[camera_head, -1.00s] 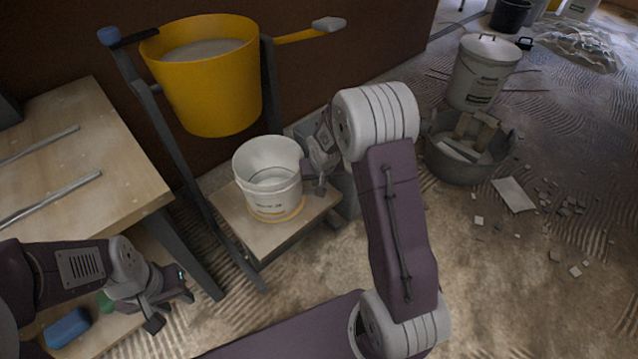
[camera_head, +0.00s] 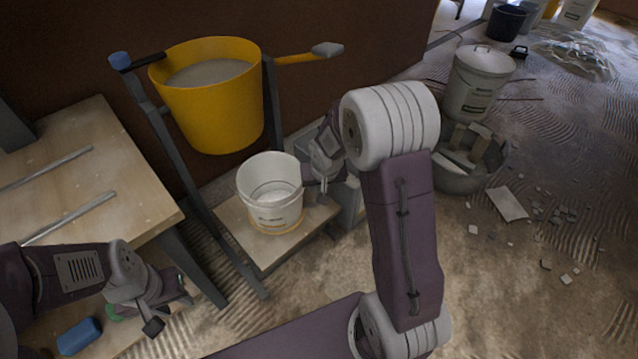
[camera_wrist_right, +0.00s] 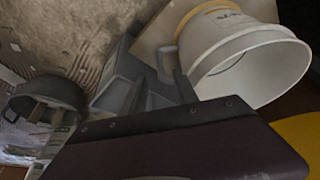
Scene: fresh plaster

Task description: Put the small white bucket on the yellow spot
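The small white bucket (camera_head: 268,190) stands upright and open-topped on a low wooden board (camera_head: 240,225) in the head view. Yellow of the spot (camera_head: 279,231) shows around its base, so it stands on the spot. The bucket (camera_wrist_right: 250,60) is also in the right wrist view, at upper right. My right gripper (camera_head: 319,186) is at the bucket's right side, by its wall. Its fingers are partly hidden, and I cannot tell whether they hold the bucket's handle. My left gripper (camera_head: 168,303) is open and empty at lower left, by the wooden table.
A large yellow bucket (camera_head: 215,115) hangs in a dark stand above and behind the white bucket. A wooden table (camera_head: 110,180) with metal bars stands at left. A blue block (camera_head: 79,336) lies lower left. A grey tub (camera_head: 470,180) and a lidded bucket (camera_head: 475,85) stand right.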

